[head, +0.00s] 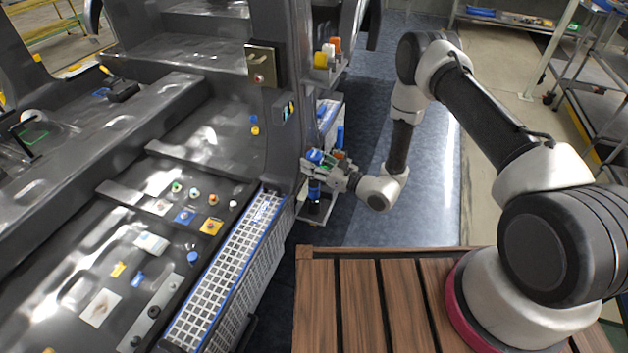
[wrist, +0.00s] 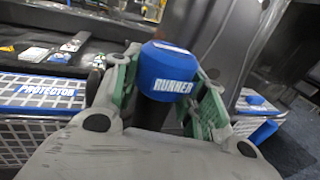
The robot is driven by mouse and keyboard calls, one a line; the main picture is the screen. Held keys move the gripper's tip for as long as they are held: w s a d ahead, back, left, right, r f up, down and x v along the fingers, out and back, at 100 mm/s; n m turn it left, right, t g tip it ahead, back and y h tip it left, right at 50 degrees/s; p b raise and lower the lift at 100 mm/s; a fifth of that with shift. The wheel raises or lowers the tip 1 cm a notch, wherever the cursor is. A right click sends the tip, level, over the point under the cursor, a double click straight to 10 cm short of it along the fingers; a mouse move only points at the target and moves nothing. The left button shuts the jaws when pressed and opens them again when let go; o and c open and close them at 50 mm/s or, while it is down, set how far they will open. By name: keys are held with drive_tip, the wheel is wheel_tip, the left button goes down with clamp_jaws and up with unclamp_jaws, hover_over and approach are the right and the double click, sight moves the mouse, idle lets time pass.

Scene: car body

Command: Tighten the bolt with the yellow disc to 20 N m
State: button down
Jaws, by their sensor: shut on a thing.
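My gripper (head: 322,161) is to the right of the car body's dark pillar. It is shut on a tool with a blue cap and a dark shaft. In the wrist view the cap reads "RUNNER" (wrist: 172,70), standing between the green finger pads. The tool's lower part shows blue in the head view (head: 314,189), above a small grey stand (head: 318,210); I cannot tell whether they touch. A small yellow piece (head: 255,131) sits below a blue one inside the car body. I cannot tell whether it is the yellow disc.
Several small coloured discs and plates, including a yellow plate (head: 211,226), lie on the car floor. A white grid protector (head: 225,270) with blue edging covers the sill. The pillar (head: 279,95) stands close to my gripper. The blue floor (head: 430,190) is clear.

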drive_tip(key=shift+r, duration=0.15)
wheel_tip(320, 180, up, 10)
drive_tip(key=shift+f, duration=0.1)
idle(0.7)
